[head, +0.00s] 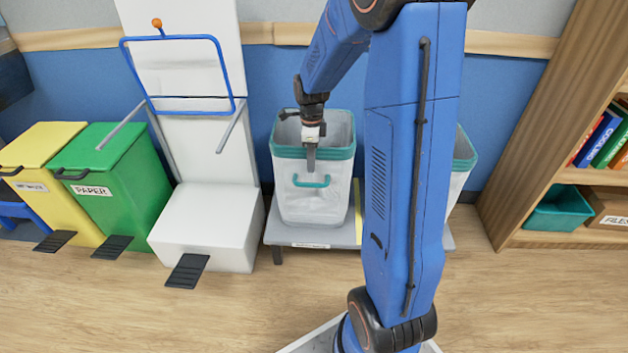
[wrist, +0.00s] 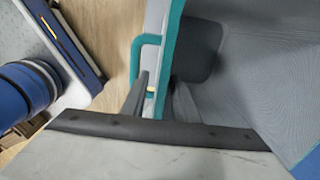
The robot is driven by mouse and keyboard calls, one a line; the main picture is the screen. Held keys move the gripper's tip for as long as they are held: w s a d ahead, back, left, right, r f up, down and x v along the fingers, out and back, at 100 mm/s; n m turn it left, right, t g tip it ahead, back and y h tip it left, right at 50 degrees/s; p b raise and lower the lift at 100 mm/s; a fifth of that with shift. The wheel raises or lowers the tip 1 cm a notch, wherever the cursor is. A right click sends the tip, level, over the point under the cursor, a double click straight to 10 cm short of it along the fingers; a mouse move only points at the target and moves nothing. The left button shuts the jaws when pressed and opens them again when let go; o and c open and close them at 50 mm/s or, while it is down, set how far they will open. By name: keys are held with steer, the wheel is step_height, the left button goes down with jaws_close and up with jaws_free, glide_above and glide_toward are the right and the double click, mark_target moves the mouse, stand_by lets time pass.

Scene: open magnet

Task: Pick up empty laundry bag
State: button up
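A pale laundry bag (head: 312,205) with a teal rim and teal front handle stands upright on a low grey stand (head: 300,238). The wrist view looks into its grey inside (wrist: 240,75), where I see no laundry, only a dark grey patch. My gripper (head: 311,168) points down at the bag's front rim. In the wrist view my gripper's (wrist: 160,90) two fingers are apart, one on each side of the teal rim (wrist: 168,65). I cannot tell whether they touch it. A second teal-rimmed bag (head: 463,158) is mostly hidden behind my arm.
Left of the bag stand a white unit (head: 205,225) with a blue frame, a green paper bin (head: 130,185) and a yellow bin (head: 45,150). A wooden shelf (head: 530,150) stands at the right. The wood floor in front is clear.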

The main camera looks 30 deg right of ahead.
steer(key=shift+f, duration=0.15)
stand_by(0.3)
jaws_close()
stand_by(1.2)
